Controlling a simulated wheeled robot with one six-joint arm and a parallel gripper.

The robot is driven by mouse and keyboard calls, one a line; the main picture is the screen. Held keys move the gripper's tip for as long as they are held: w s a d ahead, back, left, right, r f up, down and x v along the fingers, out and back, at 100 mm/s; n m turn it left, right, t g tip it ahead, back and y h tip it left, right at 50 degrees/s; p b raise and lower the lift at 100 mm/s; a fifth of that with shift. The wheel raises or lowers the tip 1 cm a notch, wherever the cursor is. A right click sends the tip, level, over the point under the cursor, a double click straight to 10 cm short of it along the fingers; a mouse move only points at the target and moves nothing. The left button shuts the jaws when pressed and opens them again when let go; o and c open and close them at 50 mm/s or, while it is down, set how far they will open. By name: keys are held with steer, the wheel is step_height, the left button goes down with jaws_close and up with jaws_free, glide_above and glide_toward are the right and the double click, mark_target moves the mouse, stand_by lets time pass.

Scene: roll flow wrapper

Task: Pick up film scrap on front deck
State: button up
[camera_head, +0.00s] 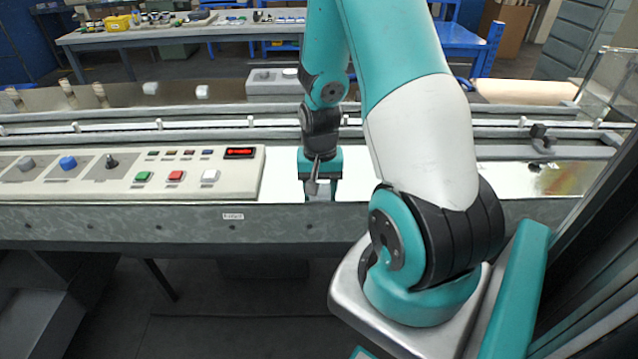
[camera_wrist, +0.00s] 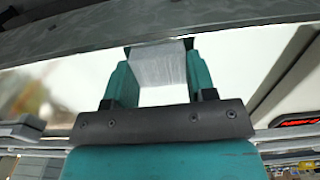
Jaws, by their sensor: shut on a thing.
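The film scrap (camera_wrist: 158,66) is a pale, translucent grey piece between the two teal fingers in the wrist view. My gripper (camera_wrist: 157,72) is shut on it, with a finger along each side. In the head view my gripper (camera_head: 320,190) points down at the bright front deck (camera_head: 400,183), just right of the control panel. The scrap there is mostly hidden by the gripper, and I cannot tell whether it touches the deck.
The control panel (camera_head: 130,175) with buttons and knobs lies left of my gripper. A rail (camera_head: 200,125) runs behind the deck. A dark clamp-like part (camera_head: 540,138) stands at the right. The deck right of my gripper is mostly clear. A workbench (camera_head: 180,32) stands farther back.

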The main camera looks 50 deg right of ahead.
steer(key=o, duration=1)
step_height(320, 180, up, 18)
steer(key=shift+d+f+p, duration=0.1)
steer(key=shift+f+p, duration=0.15)
steer(key=shift+p, duration=0.55)
